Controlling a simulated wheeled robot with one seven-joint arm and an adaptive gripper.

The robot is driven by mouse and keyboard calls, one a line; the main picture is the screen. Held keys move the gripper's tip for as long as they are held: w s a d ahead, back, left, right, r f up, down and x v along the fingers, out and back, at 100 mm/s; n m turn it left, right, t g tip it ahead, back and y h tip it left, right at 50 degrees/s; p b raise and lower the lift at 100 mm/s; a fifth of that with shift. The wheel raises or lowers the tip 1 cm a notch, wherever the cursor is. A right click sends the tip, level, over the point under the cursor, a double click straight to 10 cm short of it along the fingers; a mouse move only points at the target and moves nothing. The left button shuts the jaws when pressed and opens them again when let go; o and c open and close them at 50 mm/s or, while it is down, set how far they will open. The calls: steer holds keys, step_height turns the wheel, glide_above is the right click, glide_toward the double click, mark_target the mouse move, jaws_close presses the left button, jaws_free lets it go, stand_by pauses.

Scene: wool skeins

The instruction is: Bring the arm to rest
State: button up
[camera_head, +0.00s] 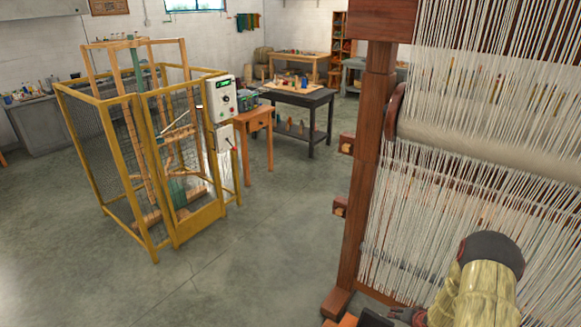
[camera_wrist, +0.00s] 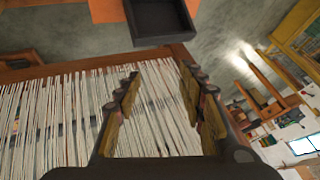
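My arm (camera_head: 485,290) shows at the lower right of the head view, bent in front of the loom's white threads. My gripper (camera_wrist: 160,76) fills the lower middle of the wrist view. Its two fingers stand apart with nothing between them. Beyond the fingers, the wrist view shows the loom's threads (camera_wrist: 60,120) and a wooden beam (camera_wrist: 50,70). In the head view the gripper is mostly cut off at the bottom edge, so its opening cannot be judged there.
The loom's wooden post (camera_head: 365,160) stands close on the left of my arm. A dark tray (camera_wrist: 160,18) lies beyond the fingertips; I cannot tell whether it is part of me. A yellow cage machine (camera_head: 150,160) stands farther left. The floor (camera_head: 260,250) between is clear.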

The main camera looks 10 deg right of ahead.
steer(key=s+f+n+g, duration=0.1)
steer(key=s+f+g, duration=0.25)
steer(key=s, duration=0.45)
steer(key=s+a+r+g, duration=0.2)
steer(key=s+r+g, duration=0.1)
steer(key=s+r, duration=0.25)
steer(key=s+a+r+n+g, duration=0.15)
steer(key=a+r, duration=0.45)
steer(key=r, duration=0.6)
steer(key=s+a+r+n, duration=0.1)
steer(key=s+a+r, duration=0.2)
steer(key=a+r, duration=0.55)
steer(key=s+a+r+n+t, duration=0.2)
steer(key=a+r+t, duration=0.1)
steer(key=a+r, duration=0.7)
steer(key=s+a+r+n+t+y, duration=0.1)
steer(key=s+a+r+n+t, duration=0.2)
steer(key=a+r, duration=0.7)
step_height(320, 180, up, 8)
steer(key=shift+s+a+r, duration=0.1)
steer(key=shift+s+a, duration=0.1)
steer(key=shift+a, duration=0.2)
steer(key=shift+c, duration=1.1)
